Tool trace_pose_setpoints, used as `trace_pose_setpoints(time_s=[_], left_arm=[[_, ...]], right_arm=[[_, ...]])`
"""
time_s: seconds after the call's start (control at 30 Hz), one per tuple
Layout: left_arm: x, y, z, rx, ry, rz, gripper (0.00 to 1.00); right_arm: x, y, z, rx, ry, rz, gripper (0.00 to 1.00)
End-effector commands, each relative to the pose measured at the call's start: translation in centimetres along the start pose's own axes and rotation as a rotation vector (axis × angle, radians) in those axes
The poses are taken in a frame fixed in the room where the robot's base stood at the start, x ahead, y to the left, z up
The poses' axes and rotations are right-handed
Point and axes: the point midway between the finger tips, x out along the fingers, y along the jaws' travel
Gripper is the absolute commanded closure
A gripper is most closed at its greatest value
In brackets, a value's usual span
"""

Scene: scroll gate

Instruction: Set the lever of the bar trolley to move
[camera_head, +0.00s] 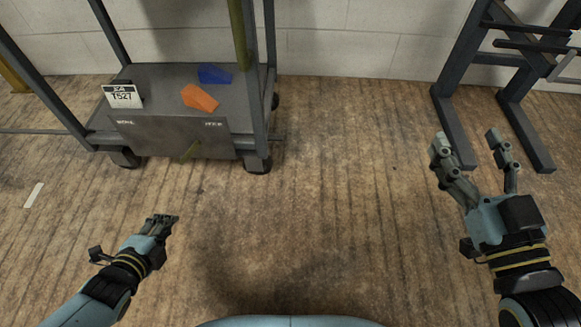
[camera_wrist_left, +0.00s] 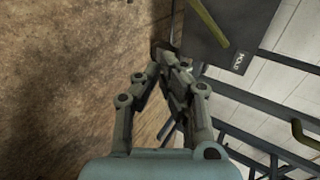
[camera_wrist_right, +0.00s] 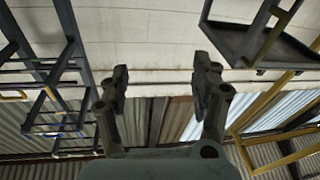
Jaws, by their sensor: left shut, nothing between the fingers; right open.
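The bar trolley (camera_head: 155,80) stands at the upper left in the head view, a grey deck with upright posts on casters. Its front plate (camera_head: 215,143) has a small label at each end; the print is too small to read surely. My left gripper (camera_head: 166,219) is shut and empty, in front of and below the trolley, apart from the lever. My right gripper (camera_head: 467,141) is open and empty at the right, far from the trolley.
An orange wedge (camera_head: 199,98) and a blue wedge (camera_head: 214,74) lie on the deck near a T527 sign (camera_head: 123,96). A dark rack (camera_head: 505,80) stands at the upper right. The wooden floor (camera_head: 330,180) between is clear.

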Motion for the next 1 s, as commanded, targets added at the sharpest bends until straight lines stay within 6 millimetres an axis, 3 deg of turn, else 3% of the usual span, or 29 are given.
trace_pose_setpoints(time_s=[0.03, 0.13, 0.3, 0.4, 0.57, 1.0], left_arm=[[2.6, 2.1, -0.5, 0.119, 0.027, -0.042, 1.00], [5.6, 0.7, -1.4, 0.351, 0.061, -0.166, 1.00], [8.5, -1.3, -2.7, 0.627, 0.078, -0.322, 1.00], [9.1, -2.1, -3.1, 0.710, 0.076, -0.373, 1.00], [9.3, -3.0, -3.3, 0.751, 0.072, -0.400, 1.00], [9.4, -2.7, -4.2, 0.745, 0.070, -0.397, 1.00]], right_arm=[[-0.1, -0.6, -0.5, -0.005, 0.102, -0.005, 0.35], [0.1, -0.8, -6.4, -0.017, 0.329, -0.006, 0.35], [-1.4, -1.1, -13.6, -0.034, 0.602, -0.007, 0.35], [-2.2, -1.1, -16.0, -0.040, 0.685, -0.007, 0.35], [-2.6, -1.0, -17.5, -0.043, 0.730, -0.006, 0.35], [-2.7, -1.0, -17.9, -0.046, 0.755, -0.006, 0.35]])
